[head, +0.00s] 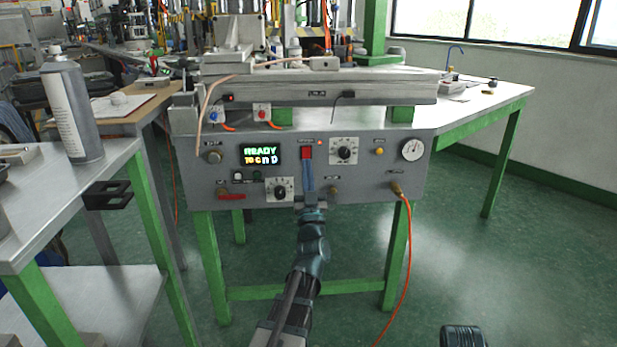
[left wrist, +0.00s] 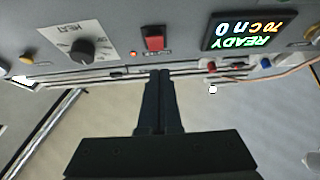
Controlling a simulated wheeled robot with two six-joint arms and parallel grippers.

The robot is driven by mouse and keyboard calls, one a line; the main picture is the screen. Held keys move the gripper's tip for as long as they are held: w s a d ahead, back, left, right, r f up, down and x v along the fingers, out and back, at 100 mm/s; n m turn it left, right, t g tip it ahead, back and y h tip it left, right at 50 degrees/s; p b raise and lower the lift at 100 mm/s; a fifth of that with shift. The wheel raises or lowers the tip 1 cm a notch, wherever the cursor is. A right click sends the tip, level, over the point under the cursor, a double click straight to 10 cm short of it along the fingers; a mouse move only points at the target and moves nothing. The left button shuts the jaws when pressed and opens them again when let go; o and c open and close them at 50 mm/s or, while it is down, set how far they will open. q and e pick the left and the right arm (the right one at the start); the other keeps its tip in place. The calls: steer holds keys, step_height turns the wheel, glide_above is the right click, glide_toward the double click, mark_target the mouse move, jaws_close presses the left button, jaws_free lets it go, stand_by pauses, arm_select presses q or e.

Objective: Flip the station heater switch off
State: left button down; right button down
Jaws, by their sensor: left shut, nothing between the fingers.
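The wax station's grey front panel (head: 222,178) faces me. A red rocker switch (head: 307,153) sits near its middle, with a small lit red lamp (head: 319,142) at its upper right. In the left wrist view, which is upside down, the red switch (left wrist: 154,38) and lamp (left wrist: 133,81) show just beyond my fingertips. My left gripper (head: 308,178) is shut and empty, pointing up at the panel just below the switch. Its fingers also show in the left wrist view (left wrist: 160,76). I cannot tell whether the fingertips touch the panel.
The display (head: 262,155) reads READY and 70 C. A heat knob (head: 344,150) is right of the switch; another dial (head: 280,189) is lower left. A gauge (head: 412,149) and orange hose (head: 408,250) are farther right. A bench with a spray can (head: 70,110) stands left.

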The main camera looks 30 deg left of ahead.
mark_target(305, 154)
arm_select(q)
steer(key=shift+w+a+f+b, duration=0.2)
steer(key=shift+w+a, duration=0.2)
steer(key=shift+w, duration=0.2)
steer(key=shift+w+a+f+b, duration=0.2)
steer(key=shift+w+a, duration=0.2)
steer(key=shift+w, duration=0.15)
steer(key=shift+w+a, duration=0.3)
steer(key=shift+w, duration=0.1)
steer(key=shift+w+a+f+t+y+b, duration=0.15)
steer(key=shift+w+a+t+y+b, duration=0.2)
steer(key=shift+b, duration=0.55)
steer(key=shift+s+d, duration=0.1)
steer(key=shift+d, duration=0.05)
